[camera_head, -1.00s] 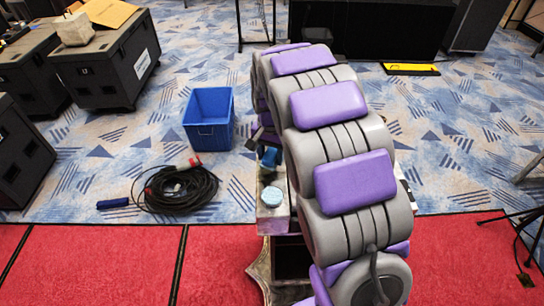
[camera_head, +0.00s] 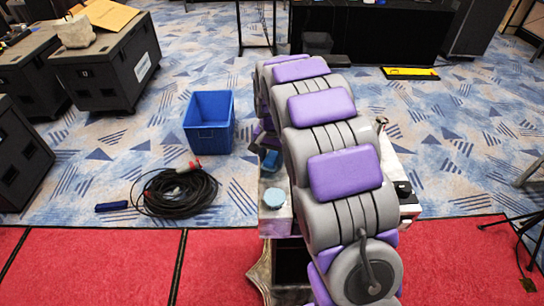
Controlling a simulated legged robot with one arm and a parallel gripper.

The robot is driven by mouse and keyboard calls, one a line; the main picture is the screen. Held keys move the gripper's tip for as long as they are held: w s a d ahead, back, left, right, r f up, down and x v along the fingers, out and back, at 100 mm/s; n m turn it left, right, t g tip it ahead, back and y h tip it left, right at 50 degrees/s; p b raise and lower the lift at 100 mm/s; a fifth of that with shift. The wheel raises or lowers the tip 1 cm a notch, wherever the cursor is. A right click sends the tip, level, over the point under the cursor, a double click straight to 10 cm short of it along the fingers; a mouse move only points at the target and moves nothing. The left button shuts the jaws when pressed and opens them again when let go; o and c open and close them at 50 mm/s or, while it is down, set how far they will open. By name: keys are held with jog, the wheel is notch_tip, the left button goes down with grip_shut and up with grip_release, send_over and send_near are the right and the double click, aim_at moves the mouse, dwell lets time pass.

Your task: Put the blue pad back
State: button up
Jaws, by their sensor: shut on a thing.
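My arm covers most of the small pale table (camera_head: 277,222) in front of me. My gripper (camera_head: 262,149) is partly visible to the left of the arm, low over the table's far left part. It is shut on a blue pad (camera_head: 271,161), of which only a small part shows. The fingertips are mostly hidden, and I cannot tell whether the pad touches the table. A round light-blue piece (camera_head: 274,198) lies apart from it, near the table's front left corner.
A small black object (camera_head: 403,188) and a knobbed item (camera_head: 381,122) show right of the arm. A blue bin (camera_head: 208,135) and a coiled black cable (camera_head: 178,192) are on the floor at left. Black cases (camera_head: 108,75) stand further left. Red carpet (camera_head: 90,265) in front is clear.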

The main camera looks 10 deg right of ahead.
aim_at(272, 155)
jog(key=o, duration=1)
jog(key=shift+d, duration=0.2)
notch_tip(272, 155, up, 11)
jog(key=p, duration=0.2)
jog(key=s+r+n, duration=0.2)
jog(key=s+r, duration=0.2)
jog(key=s, duration=0.8)
jog(key=s+f+n+g, duration=0.1)
jog(key=s+f+n, duration=0.1)
jog(key=s, duration=1.2)
jog(key=s+f+n, duration=0.1)
jog(key=s+n, duration=0.1)
jog(key=s, duration=1.2)
jog(key=shift+f+n+g, duration=0.4)
jog(key=shift+a, duration=0.1)
